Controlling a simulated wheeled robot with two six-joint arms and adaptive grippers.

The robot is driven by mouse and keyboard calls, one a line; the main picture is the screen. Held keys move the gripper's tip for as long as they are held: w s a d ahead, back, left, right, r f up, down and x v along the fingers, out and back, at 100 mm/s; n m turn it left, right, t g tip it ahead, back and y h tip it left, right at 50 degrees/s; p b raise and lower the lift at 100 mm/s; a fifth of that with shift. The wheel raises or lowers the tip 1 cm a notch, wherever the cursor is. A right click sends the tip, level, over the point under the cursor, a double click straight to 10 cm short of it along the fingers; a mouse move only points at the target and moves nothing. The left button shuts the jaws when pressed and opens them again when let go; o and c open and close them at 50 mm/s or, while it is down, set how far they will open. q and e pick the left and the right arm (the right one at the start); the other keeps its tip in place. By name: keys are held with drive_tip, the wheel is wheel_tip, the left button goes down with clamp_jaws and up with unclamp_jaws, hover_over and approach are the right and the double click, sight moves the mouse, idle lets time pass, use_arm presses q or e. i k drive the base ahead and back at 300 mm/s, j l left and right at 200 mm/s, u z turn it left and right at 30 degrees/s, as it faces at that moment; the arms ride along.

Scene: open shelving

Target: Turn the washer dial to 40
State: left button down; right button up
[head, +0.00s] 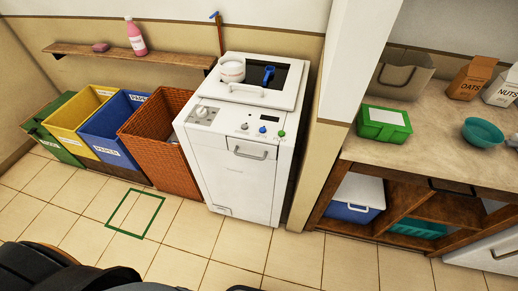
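The white washer (233,181) stands in the middle of the head view, against the wall. Its dial (203,112), a pale round knob, sits at the left of the sloped control panel, with small marks around it too fine to read. I cannot tell which mark it points at. Right of it are a small dark display (269,119) and grey, blue and green buttons. Nothing touches the dial. Dark parts of my own body show along the bottom left edge. I make out neither gripper.
A white cup (232,69) and a blue item (268,75) are on the washer's top. A wicker basket (158,144) and blue, yellow and green bins stand to its left. A pillar and a shelf unit (450,150) stand right. The tiled floor in front is clear.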

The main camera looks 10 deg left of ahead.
sight(202, 112)
drive_tip(key=u, duration=1.2)
drive_tip(key=i+j+u, duration=0.4)
drive_tip(key=i+j, duration=0.1)
drive_tip(key=j, duration=0.1)
